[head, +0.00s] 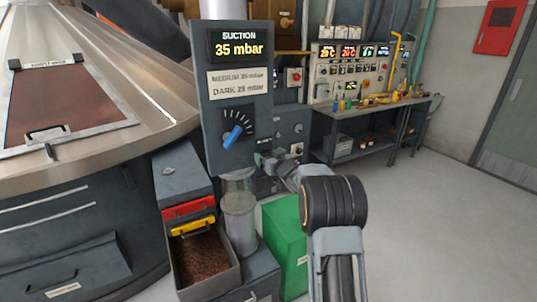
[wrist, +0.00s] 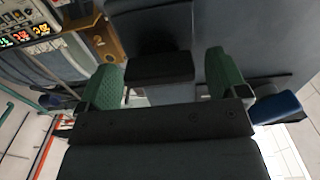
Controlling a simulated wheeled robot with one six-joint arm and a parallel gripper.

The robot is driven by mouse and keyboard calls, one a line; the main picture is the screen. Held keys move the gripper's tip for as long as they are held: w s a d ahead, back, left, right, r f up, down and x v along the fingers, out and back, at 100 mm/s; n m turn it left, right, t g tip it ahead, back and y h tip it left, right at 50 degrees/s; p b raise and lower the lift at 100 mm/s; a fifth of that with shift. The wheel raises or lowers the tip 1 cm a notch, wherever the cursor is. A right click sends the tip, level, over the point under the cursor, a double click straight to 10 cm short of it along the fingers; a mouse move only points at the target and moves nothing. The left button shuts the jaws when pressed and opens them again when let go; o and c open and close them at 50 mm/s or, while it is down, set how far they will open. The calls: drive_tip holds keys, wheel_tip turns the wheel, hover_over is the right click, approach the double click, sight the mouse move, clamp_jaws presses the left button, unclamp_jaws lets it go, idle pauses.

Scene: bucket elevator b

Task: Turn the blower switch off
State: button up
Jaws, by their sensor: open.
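A grey control panel (head: 205,130) stands in the middle of the head view. Its screen (head: 239,46) reads suction 35 mbar, and a blue pointer knob (head: 234,137) sits below. A small, barely legible label (head: 265,141) shows just right of the panel, maybe the blower label. I cannot make out the blower switch itself; my gripper may hide it. My gripper (head: 264,158) is at the panel's lower right. In the wrist view, my gripper (wrist: 167,78) is open, green pads apart, with a dark block (wrist: 158,68) between or beyond them. I cannot tell whether they touch.
A big metal hopper (head: 130,100) fills the left. A tray of brown granules (head: 203,262), a clear cylinder (head: 239,215) and a green bin (head: 285,235) stand below the panel. A workbench (head: 365,108) with instruments is at the back. The right floor is clear.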

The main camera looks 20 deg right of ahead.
drive_tip(key=shift+w, duration=0.35)
drive_tip(key=c, duration=0.9)
drive_tip(key=shift+c, duration=0.2)
